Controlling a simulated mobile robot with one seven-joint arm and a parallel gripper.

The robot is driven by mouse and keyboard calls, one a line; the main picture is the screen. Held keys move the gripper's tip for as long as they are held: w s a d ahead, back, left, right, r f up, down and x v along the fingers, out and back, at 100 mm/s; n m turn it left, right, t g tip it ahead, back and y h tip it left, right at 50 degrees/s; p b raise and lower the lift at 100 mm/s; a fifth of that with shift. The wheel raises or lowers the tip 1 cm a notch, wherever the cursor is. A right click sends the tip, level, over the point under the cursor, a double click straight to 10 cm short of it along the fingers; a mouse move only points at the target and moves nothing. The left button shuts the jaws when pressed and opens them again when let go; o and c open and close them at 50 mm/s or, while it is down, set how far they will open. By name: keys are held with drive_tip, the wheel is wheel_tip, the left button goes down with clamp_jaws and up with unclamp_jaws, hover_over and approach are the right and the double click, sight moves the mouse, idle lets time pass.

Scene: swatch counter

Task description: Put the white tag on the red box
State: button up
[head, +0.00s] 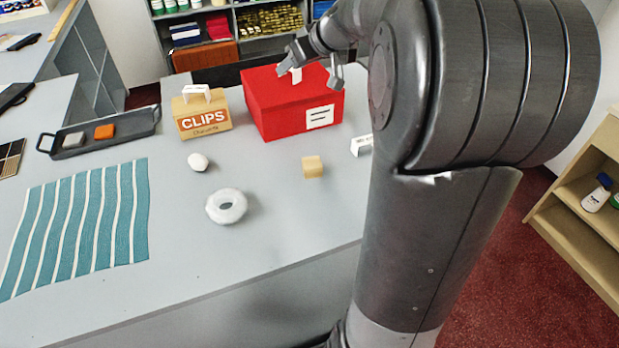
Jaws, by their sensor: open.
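The red box (272,108) stands at the back of the counter, with a white label on its front. A small white tag (297,76) shows upright at the top of the red box, apparently standing on its lid. My gripper (309,77) is open above the red box, with the tag between its fingers, nearer the left finger. I cannot tell whether a finger touches the tag. Another white tag with dark lettering (361,146) stands right of the box, partly hidden by my arm. A third white tag (196,92) is on top of the tan CLIPS box (203,116).
A wooden cube (313,167), a white egg-shaped object (197,162) and a white ring (226,206) lie in front. A striped teal cloth (80,226) and a dark tray (72,150) with grey and orange blocks are at left.

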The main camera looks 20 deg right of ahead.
drive_tip(key=s+a+m+g+h, duration=0.1)
drive_tip(key=s+a, duration=0.4)
drive_tip(key=s, duration=0.4)
drive_tip(key=s+a+m+g+h, duration=0.1)
drive_tip(key=s+a, duration=0.3)
drive_tip(key=s, duration=0.5)
drive_tip(key=s+f+m+h, duration=0.1)
drive_tip(key=s+f, duration=0.2)
drive_tip(key=s, duration=0.4)
drive_tip(key=s+f+m+g+h, duration=0.1)
drive_tip(key=s+f, duration=0.2)
drive_tip(key=s, duration=0.3)
drive_tip(key=shift+s+a, duration=0.25)
drive_tip(key=shift+s, duration=0.15)
